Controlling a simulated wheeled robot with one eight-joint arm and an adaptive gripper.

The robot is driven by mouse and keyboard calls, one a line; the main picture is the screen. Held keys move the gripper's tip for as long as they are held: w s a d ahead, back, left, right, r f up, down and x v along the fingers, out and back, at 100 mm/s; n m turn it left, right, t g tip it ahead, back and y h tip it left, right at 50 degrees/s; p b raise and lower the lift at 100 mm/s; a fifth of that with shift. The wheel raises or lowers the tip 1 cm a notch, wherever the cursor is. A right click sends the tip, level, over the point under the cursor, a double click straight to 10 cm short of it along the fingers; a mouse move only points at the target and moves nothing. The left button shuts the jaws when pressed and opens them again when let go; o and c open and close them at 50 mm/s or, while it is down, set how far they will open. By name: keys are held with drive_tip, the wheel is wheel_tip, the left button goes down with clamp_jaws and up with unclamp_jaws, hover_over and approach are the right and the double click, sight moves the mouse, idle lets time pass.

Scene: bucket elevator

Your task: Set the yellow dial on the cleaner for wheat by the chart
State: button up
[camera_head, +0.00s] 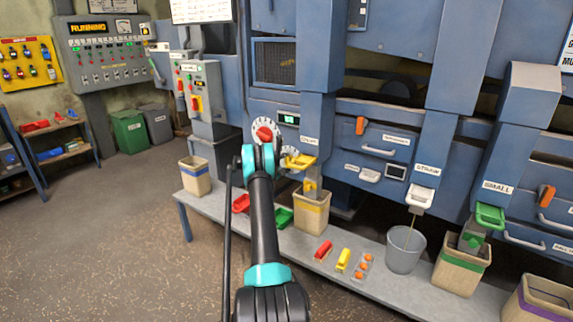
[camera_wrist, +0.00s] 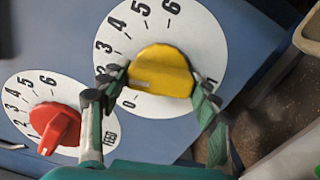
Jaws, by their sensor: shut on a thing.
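The yellow dial (camera_wrist: 161,72) is a rounded knob on a white plate numbered about 0 to 6. My gripper (camera_wrist: 158,88) has a finger on either side of the knob and is shut on it. A pale line on the knob lies toward its left side, facing the low numbers between 0 and 2; the left finger partly covers that stretch.
A red dial (camera_wrist: 55,128) on a smaller white plate sits close at left; its red knob (camera_head: 264,133) shows in the head view. A grey bench (camera_head: 215,200) with bins runs below.

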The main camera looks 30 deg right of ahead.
drive_tip(key=shift+m, duration=1.3)
drive_tip(key=o, duration=1.2)
drive_tip(key=shift+c, duration=0.2)
drive_tip(key=v, duration=1.2)
